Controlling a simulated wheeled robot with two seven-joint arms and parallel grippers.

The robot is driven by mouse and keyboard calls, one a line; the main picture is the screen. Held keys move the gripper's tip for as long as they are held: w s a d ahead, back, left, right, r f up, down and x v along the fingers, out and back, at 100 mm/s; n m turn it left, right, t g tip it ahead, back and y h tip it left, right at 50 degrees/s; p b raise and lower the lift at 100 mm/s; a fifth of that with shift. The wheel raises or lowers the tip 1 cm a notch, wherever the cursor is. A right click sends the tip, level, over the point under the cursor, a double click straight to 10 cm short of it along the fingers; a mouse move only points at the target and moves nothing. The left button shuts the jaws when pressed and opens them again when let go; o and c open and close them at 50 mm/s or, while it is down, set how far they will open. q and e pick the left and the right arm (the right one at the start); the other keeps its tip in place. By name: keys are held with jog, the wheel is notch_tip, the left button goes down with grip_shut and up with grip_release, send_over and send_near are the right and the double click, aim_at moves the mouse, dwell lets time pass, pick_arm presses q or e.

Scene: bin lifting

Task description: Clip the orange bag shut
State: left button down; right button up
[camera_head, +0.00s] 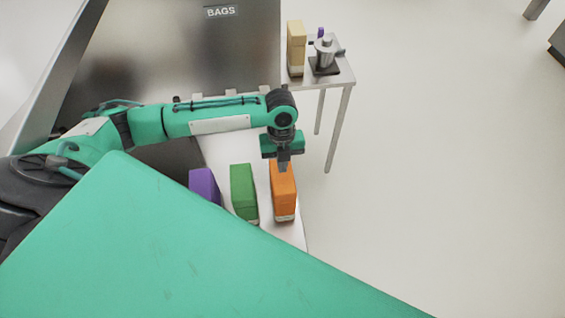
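The orange bag (284,195) stands upright at the right end of a row of bags on a pale surface. My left gripper (283,167) points down at the top of the orange bag. Its dark fingers overlap the bag's top edge in this view. They look close together, but I cannot tell whether they are shut on the bag or only above it. No clip can be made out. My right gripper is not in view.
A green bag (243,190) and a purple bag (203,184) stand left of the orange one. A small metal table (341,77) at the back holds a tan bag (296,47) and a silver device (325,53). A metal panel labelled BAGS (222,45) stands behind.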

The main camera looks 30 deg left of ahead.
pick_arm(q)
jog(key=shift+f, duration=0.1)
jog(key=shift+f+b, duration=0.75)
jog(key=shift+f, duration=0.65)
jog(key=shift+r+p, duration=0.85)
jog(key=shift+r, duration=2.65)
